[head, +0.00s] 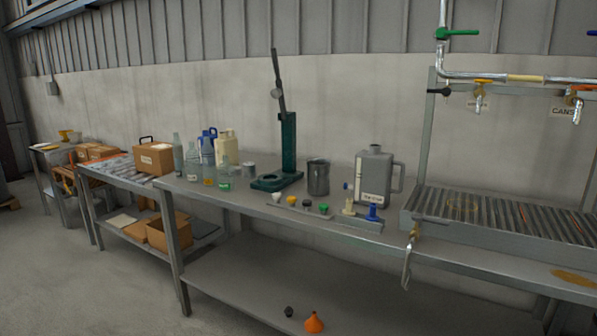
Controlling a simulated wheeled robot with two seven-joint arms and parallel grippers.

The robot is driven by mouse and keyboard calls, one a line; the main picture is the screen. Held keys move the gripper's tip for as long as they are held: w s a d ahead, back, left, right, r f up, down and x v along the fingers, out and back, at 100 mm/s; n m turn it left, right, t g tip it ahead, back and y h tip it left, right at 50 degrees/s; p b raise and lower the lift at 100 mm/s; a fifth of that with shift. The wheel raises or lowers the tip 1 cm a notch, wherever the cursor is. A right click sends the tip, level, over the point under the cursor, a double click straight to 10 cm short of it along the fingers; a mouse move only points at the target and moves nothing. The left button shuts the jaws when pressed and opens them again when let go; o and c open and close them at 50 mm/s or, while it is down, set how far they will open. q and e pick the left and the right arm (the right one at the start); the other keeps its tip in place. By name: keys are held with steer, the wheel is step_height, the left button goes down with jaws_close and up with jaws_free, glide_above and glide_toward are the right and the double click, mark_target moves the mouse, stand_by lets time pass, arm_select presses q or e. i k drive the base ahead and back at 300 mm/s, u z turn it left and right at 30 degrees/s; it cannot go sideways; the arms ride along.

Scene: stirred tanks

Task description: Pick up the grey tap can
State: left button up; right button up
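A grey can (376,177) with a handle on its right side, a short cap on top and a pale label strip stands upright on the long grey bench (250,203). It is right of the middle of the head view, just left of the slatted tray. Small fittings in front of it cover part of its lower front. Neither of my grippers is in view.
Left of the can stand a dark grey jug (318,177) and a green lever press (288,147). A rail of small coloured caps (323,208) lies in front. The slatted tray (470,232) sits under taps at right. An orange funnel (314,322) is on the lower shelf.

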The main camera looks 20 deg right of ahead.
mark_target(373, 167)
steer(key=u, duration=0.5)
steer(key=i, duration=1.9)
steer(key=z, duration=1)
steer(key=i, duration=1.05)
steer(key=z, duration=1)
